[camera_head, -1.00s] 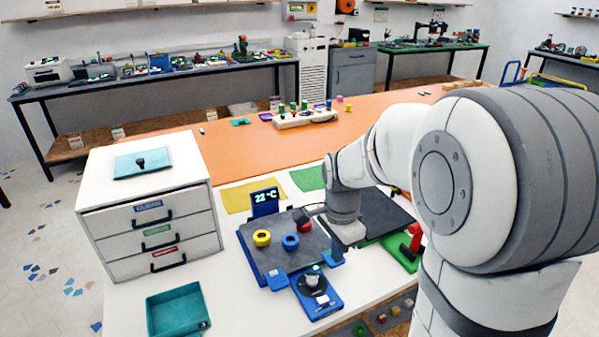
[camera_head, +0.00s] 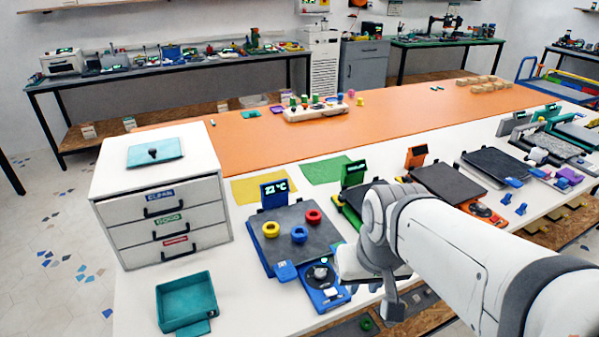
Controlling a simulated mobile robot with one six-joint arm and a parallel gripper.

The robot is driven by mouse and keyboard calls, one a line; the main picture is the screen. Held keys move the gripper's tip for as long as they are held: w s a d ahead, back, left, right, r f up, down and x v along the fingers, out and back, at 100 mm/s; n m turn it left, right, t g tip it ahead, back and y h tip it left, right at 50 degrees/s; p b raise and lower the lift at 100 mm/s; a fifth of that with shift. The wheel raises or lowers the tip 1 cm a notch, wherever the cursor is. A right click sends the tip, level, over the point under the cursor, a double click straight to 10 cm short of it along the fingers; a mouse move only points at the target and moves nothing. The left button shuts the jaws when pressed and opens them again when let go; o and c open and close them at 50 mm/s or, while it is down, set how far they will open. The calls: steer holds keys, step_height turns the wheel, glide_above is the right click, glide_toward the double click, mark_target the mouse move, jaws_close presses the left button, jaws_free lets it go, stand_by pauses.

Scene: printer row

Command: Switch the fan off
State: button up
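The blue printer (camera_head: 258,250) stands near the table's front, with a dark grey bed and a screen (camera_head: 274,193) reading 22 °C. A yellow ring (camera_head: 270,229), a blue ring (camera_head: 298,234) and a red ring (camera_head: 313,216) lie on its bed. A blue control panel (camera_head: 330,299) in front of it carries a round dark dial with a pale knob (camera_head: 320,272). I cannot tell for sure which part is the fan or its switch. My gripper (camera_head: 352,266) is just right of this panel; its fingers are mostly hidden or unclear, and contact cannot be told.
A white drawer cabinet (camera_head: 160,205) stands left, with a teal tray (camera_head: 187,300) in front. A green printer (camera_head: 352,186) is partly behind my arm. An orange-based printer (camera_head: 447,185) and others stand farther right. Bare white table shows left of the blue printer.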

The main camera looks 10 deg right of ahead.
steer(key=o, duration=0.3)
steer(key=w+f+m+g+y+b, duration=0.1)
steer(key=w+f+m+g, duration=0.1)
steer(key=w+f+m, duration=0.2)
steer(key=w+m, duration=0.2)
steer(key=w, duration=0.1)
steer(key=shift+f+y, duration=0.2)
steer(key=shift+y, duration=0.1)
steer(key=m+g+y+b, duration=0.1)
steer(key=m+g+y, duration=0.15)
steer(key=m, duration=0.55)
glide_toward(329, 292)
steer(key=shift+t, duration=0.25)
steer(key=x, duration=0.7)
steer(key=shift+s+a+f, duration=0.1)
steer(key=shift+s+f, duration=0.05)
steer(key=shift+s, duration=0.1)
steer(key=shift+c, duration=0.3)
jaws_close()
